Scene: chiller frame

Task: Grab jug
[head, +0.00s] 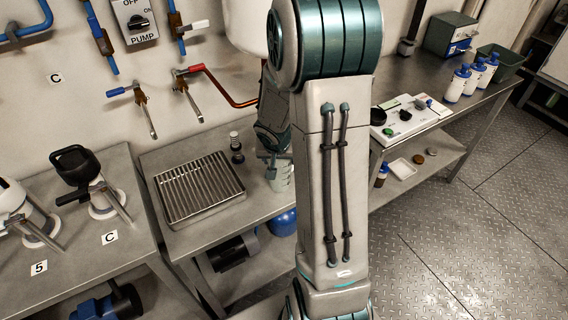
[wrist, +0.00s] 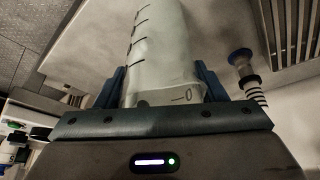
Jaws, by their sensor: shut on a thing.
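The jug (head: 281,177) is pale and translucent. In the head view it stands at the right end of the middle bench, partly hidden behind my arm. In the wrist view the jug (wrist: 160,55) shows large, with dark graduation marks on its side and a "0" mark near my gripper. My gripper (wrist: 158,88) has its two blue fingers on either side of the jug, closed against it. In the head view my gripper (head: 272,156) is small and partly covered by my arm. I cannot tell whether the jug touches the bench.
A slatted metal drain tray (head: 198,187) sits left of the jug, with a dark ribbed fitting (head: 236,148) between them. The fitting also shows in the wrist view (wrist: 247,75). A right-hand bench holds a white control panel (head: 410,117) and several white bottles (head: 458,84).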

